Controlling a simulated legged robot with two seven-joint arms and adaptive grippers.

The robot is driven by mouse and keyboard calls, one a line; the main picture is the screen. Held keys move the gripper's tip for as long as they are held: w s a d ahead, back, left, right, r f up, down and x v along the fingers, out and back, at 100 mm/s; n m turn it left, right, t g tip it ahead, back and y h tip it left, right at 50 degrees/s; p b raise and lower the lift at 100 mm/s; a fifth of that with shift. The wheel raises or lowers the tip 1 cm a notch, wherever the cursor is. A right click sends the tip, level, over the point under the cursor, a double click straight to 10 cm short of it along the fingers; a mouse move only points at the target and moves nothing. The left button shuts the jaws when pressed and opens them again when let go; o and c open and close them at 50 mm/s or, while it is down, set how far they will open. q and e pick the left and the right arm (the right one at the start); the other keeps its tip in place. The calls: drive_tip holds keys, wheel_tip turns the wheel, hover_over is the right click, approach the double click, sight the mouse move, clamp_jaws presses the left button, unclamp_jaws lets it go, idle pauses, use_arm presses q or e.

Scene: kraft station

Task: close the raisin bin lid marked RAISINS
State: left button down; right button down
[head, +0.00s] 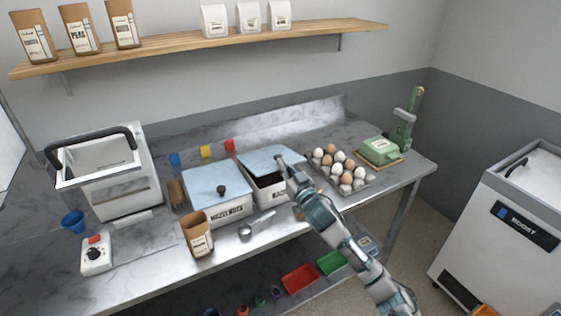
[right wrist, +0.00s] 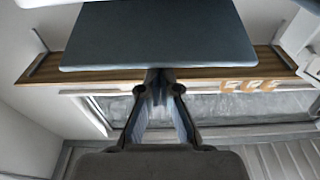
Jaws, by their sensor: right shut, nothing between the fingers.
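The raisin bin (head: 273,190) is a white box on the steel table, right of centre in the head view. Its label is partly hidden behind my right arm. Its pale blue lid (head: 262,158) is raised, with a dark opening showing beneath. My right gripper (head: 281,160) is shut and empty at the right part of the lid; whether it touches cannot be told. In the right wrist view, a dark flat panel (right wrist: 158,38), seemingly the lid, lies just beyond my shut fingertips (right wrist: 160,76). My left gripper is not in view.
A similar bin (head: 226,212) with a closed blue lid and black knob stands left of it. An egg tray (head: 369,184) and green device (head: 380,150) are to the right. A paper bag (head: 197,235) and a metal scoop (head: 247,231) are in front.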

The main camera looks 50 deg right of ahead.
drive_tip(key=shift+s+f, duration=0.2)
drive_tip(key=shift+f, duration=0.65)
drive_tip(key=shift+s+f, duration=0.15)
drive_tip(key=shift+f, duration=0.65)
